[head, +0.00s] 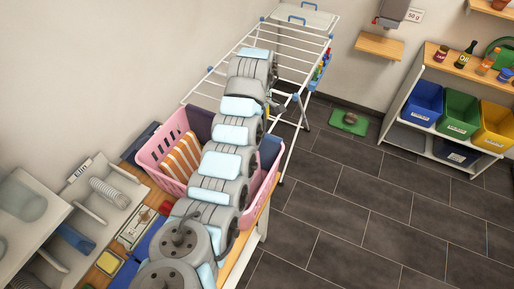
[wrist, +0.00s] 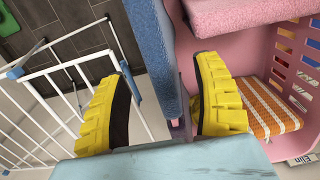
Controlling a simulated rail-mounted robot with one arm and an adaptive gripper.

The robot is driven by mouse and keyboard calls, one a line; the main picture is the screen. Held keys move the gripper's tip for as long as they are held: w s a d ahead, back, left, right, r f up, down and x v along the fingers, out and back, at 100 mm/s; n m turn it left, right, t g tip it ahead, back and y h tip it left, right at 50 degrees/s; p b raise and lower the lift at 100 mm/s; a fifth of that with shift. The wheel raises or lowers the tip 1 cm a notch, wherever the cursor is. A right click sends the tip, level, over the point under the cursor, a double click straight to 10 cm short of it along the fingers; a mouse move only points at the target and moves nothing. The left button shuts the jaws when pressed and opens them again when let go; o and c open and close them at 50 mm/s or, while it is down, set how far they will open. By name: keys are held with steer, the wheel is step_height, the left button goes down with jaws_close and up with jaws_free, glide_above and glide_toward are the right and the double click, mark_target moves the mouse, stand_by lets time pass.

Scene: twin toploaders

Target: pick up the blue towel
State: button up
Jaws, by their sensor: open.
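The blue towel (wrist: 150,45) hangs at the edge of the pink laundry basket (wrist: 285,45) in the wrist view, with a narrower blue strip just to its right. In the head view a part of the blue towel (head: 270,148) shows at the basket's right side, beside my arm. My gripper (wrist: 165,68) is open, its two yellow fingers apart, with the towel's lower part seen between them. I cannot tell whether either finger touches it.
An orange-striped towel (head: 182,158) and a pink towel (wrist: 250,14) are in the basket. A white drying rack (head: 290,58) stands close behind it and shows left of the fingers in the wrist view. The tiled floor (head: 365,205) at right is mostly clear.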

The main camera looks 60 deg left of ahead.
steer(key=shift+s+a+f+p, duration=0.1)
steer(key=shift+a+f+p, duration=0.2)
steer(key=shift+f, duration=0.45)
steer(key=shift+a+f+p, duration=0.15)
steer(key=shift+f+p, duration=0.15)
steer(key=shift+f, duration=1.55)
jaws_close()
